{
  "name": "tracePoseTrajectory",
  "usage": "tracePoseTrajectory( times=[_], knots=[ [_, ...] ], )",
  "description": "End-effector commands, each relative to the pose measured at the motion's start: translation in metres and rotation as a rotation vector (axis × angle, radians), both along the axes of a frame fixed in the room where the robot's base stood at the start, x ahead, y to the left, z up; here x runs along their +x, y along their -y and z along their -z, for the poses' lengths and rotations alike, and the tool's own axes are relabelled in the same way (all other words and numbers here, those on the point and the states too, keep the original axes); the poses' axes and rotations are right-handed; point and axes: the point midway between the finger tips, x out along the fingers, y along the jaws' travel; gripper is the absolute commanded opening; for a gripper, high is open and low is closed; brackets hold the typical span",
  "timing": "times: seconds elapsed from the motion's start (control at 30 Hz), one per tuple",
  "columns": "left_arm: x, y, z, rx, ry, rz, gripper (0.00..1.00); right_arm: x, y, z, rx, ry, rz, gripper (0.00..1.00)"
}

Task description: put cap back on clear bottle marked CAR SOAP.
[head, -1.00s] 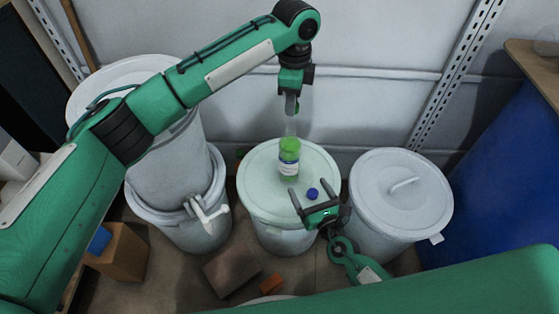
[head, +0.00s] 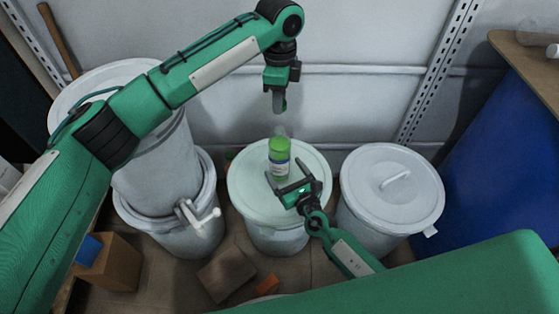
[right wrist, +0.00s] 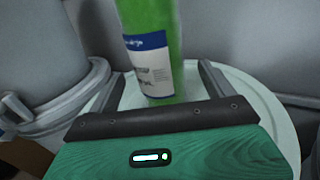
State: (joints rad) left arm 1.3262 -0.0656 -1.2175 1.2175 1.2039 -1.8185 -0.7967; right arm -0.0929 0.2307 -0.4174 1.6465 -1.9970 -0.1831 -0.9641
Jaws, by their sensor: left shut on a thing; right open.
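The clear bottle (head: 279,148) with green contents and a white-and-blue label stands upright on the pale drum lid; its label is too small to read. In the right wrist view the bottle (right wrist: 150,60) stands just beyond and between the open fingers. The blue cap is hidden now, probably by my right gripper.
The bottle's drum lid (head: 248,188) is otherwise bare. A closed drum with a handled lid (head: 415,205) stands at right, stacked pale drums (head: 150,180) at left. A blue drum (head: 500,150) is far right. A cardboard box (head: 115,265) and bricks lie on the floor.

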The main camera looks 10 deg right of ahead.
Motion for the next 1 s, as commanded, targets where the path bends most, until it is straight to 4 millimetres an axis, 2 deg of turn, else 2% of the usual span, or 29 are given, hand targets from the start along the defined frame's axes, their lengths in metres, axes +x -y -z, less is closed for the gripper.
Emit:
tracePoseTrajectory(
  times=[0.1, 0.3, 0.73, 0.77, 1.0],
  knots=[
    [0.000, 0.000, 0.000, 0.000, 0.000, 0.000, 0.09, 0.022, -0.006, -0.001, -0.001, 0.001, 0.001, 0.85],
    [0.000, 0.000, 0.000, 0.000, 0.000, 0.000, 0.09, 0.044, -0.012, 0.000, 0.000, 0.000, 0.000, 0.85],
    [0.000, 0.000, 0.000, 0.000, 0.000, 0.000, 0.09, 0.052, -0.015, 0.000, -0.001, -0.001, -0.001, 0.85],
    [0.000, 0.000, 0.000, 0.000, 0.000, 0.000, 0.09, 0.052, -0.015, 0.000, -0.001, -0.001, -0.001, 0.83],
    [0.000, 0.000, 0.000, 0.000, 0.000, 0.000, 0.09, 0.052, -0.015, 0.000, -0.001, -0.001, 0.000, 0.35]
  ],
)
